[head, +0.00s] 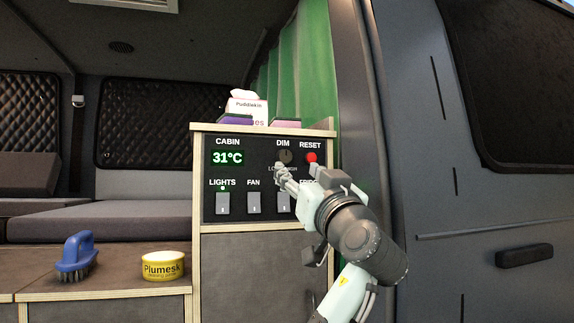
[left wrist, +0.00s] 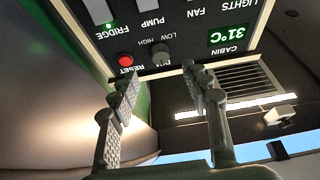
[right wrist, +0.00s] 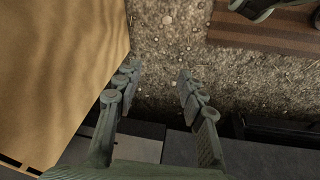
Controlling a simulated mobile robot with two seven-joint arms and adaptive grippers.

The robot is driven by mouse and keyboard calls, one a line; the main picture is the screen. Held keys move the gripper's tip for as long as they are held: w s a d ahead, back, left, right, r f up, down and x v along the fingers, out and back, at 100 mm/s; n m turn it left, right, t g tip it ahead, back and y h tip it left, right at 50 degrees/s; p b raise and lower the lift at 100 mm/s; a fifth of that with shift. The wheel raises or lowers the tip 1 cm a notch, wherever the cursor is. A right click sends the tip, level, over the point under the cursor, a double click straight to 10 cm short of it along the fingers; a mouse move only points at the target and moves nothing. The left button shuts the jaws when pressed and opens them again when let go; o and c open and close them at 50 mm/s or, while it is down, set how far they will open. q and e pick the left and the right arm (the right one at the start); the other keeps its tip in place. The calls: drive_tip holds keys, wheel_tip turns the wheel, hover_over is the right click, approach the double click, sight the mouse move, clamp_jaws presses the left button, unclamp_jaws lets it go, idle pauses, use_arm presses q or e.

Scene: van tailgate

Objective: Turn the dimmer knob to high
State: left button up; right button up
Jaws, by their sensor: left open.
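The dimmer knob (head: 285,156) is a small dark round knob under the DIM label on the black control panel (head: 240,180). LOW and HIGH labels are printed below it, partly hidden by my left gripper (head: 299,172). That gripper is open and empty in front of the panel, just below the knob. In the left wrist view the knob (left wrist: 160,55) appears upside down, between and beyond the two spread fingertips, with no visible contact. I cannot tell exactly which way the knob points. My right gripper (right wrist: 157,72) is open and empty above the ground.
A red reset button (head: 311,158) sits close right of the knob. Rocker switches (head: 223,203) line the panel below. A tissue box (head: 247,107) stands on the cabinet. A blue brush (head: 76,258) and yellow tin (head: 163,266) rest on the ledge at left.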

sight(286, 159)
use_arm(q)
drive_tip(key=p+x, duration=0.1)
drive_tip(key=x, duration=0.6)
drive_tip(key=shift+p, duration=0.4)
use_arm(e)
drive_tip(key=s+d+f, duration=0.1)
drive_tip(key=s+f, duration=0.3)
drive_tip(key=f, duration=0.3)
drive_tip(key=shift+d+g, duration=0.25)
drive_tip(key=shift+g, duration=0.15)
use_arm(q)
drive_tip(key=shift+c, duration=0.6)
clamp_jaws()
